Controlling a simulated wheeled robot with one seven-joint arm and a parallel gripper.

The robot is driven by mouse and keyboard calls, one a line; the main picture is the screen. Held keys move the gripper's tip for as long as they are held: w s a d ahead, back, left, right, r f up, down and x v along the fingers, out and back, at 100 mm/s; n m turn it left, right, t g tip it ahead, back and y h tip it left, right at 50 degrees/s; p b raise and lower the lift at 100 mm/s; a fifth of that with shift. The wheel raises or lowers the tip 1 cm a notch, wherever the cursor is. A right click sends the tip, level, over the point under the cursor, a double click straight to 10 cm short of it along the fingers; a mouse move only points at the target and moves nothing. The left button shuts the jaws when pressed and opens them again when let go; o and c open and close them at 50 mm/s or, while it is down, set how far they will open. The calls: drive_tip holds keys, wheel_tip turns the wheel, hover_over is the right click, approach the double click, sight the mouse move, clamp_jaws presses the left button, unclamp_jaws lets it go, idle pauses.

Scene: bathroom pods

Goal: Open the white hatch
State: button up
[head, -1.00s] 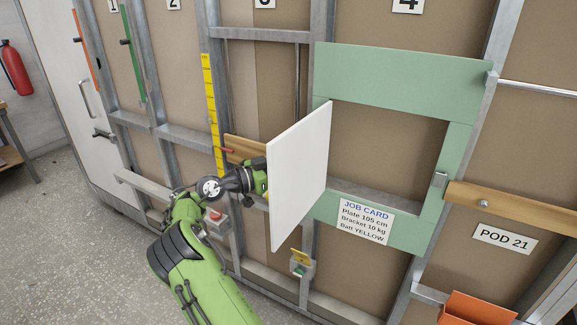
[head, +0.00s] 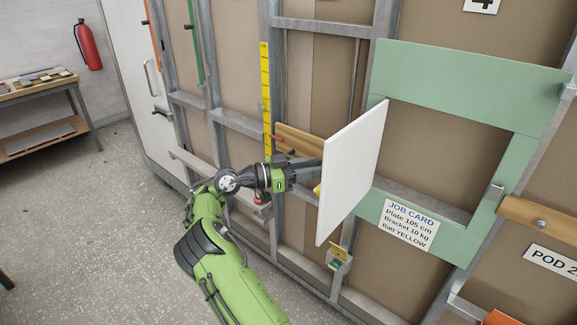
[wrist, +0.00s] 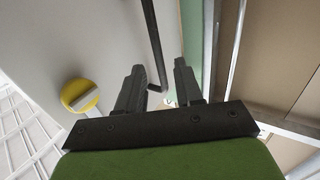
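The white hatch (head: 352,175) stands swung out from the left side of the opening in the green frame (head: 470,82), so the opening is uncovered. My gripper (head: 312,170) is at the hatch's left side, with its fingertips partly hidden by the panel's edge. In the wrist view my gripper (wrist: 160,72) has its fingers apart with nothing seen clamped between them. A pale panel, apparently the hatch (wrist: 100,35), fills the left there, with a yellow round part (wrist: 78,95) on it. Whether a finger touches the panel cannot be told.
A dark rod (wrist: 153,45) shows beyond the fingers in the wrist view. A job card (head: 408,225) is on the lower green frame. A wooden rail (head: 300,140) and a yellow scale (head: 266,95) are behind my gripper. The floor (head: 80,220) at left is clear.

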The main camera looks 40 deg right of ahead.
drive_tip(key=p+v, duration=0.3)
drive_tip(key=v, duration=0.4)
drive_tip(key=shift+w+a, duration=0.15)
drive_tip(key=shift+a, duration=0.15)
